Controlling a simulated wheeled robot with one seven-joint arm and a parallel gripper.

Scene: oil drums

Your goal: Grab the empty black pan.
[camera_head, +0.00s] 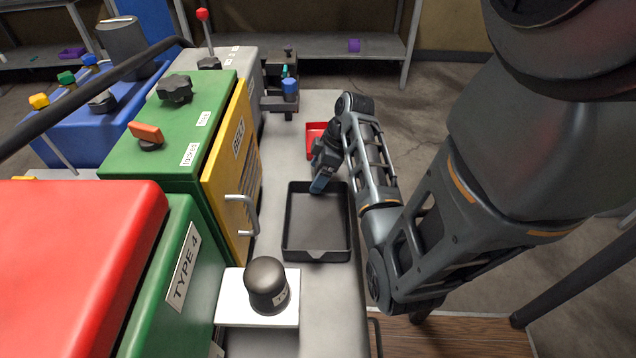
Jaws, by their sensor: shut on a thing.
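The empty black pan (316,222) lies flat on the grey bench, to the right of the yellow panel. It is rectangular with low walls and a small lip at its near edge. My gripper (319,185) reaches down at the pan's far edge and is shut on that rim. The exact contact of the fingertips is small and partly hidden by the gripper's own body.
A red tray (316,138) sits just beyond the pan. A dark cylinder (266,284) stands on a white plate (231,306) at the near left. Green box (180,125) and yellow panel (232,165) with a handle border the left. Floor lies to the right.

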